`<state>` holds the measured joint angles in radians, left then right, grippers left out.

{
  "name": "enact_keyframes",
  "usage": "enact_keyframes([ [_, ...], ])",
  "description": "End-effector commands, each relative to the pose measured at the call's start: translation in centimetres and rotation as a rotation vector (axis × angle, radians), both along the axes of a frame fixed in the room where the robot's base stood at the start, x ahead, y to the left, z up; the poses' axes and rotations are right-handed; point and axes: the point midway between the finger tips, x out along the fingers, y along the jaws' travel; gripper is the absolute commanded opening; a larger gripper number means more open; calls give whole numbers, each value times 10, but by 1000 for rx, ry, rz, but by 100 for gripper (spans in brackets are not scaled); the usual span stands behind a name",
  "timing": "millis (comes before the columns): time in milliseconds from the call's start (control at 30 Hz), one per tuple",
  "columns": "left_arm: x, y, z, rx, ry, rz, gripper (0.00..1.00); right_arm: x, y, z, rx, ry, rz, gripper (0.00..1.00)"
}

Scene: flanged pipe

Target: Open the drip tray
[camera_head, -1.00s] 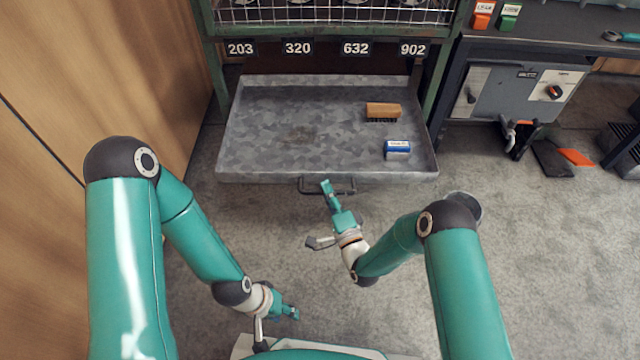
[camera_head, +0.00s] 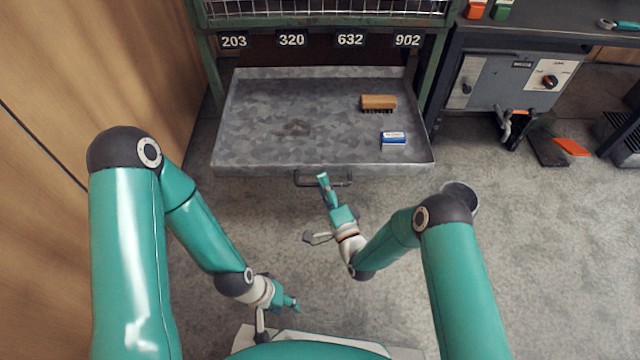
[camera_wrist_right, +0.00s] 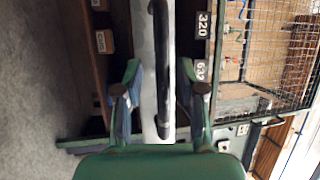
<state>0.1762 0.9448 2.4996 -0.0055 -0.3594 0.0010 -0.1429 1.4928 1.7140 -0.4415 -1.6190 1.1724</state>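The drip tray (camera_head: 255,150) is a grey metal tray standing well out from the green rack, below the number plates. Its dark bar handle (camera_head: 340,184) is on the front face. In the right wrist view, the handle (camera_wrist_right: 158,60) runs up the middle, against the pale tray front. My right gripper's fingers (camera_wrist_right: 161,92) stand apart, one on each side of the handle, with gaps. My left gripper (camera_head: 294,303) is low in the head view, away from the tray; its finger opening is unclear.
A wooden brush (camera_head: 379,102) and a small blue-and-white box (camera_head: 393,138) lie in the tray. A wooden wall (camera_head: 100,70) is at the left. A workbench with a grey switch box (camera_head: 512,80) is at the right.

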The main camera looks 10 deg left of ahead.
Motion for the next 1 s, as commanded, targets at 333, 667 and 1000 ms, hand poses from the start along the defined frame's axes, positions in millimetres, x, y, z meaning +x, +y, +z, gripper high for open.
enact_keyframes([
  [333,0,0,0,0,0,0,40,-50,-31,-13,0,7,-2,39],
  [667,0,0,0,0,0,0,40,-92,-57,-21,0,4,-4,39],
  [1000,0,0,0,0,1,0,40,-98,-60,-22,0,1,-3,39],
])
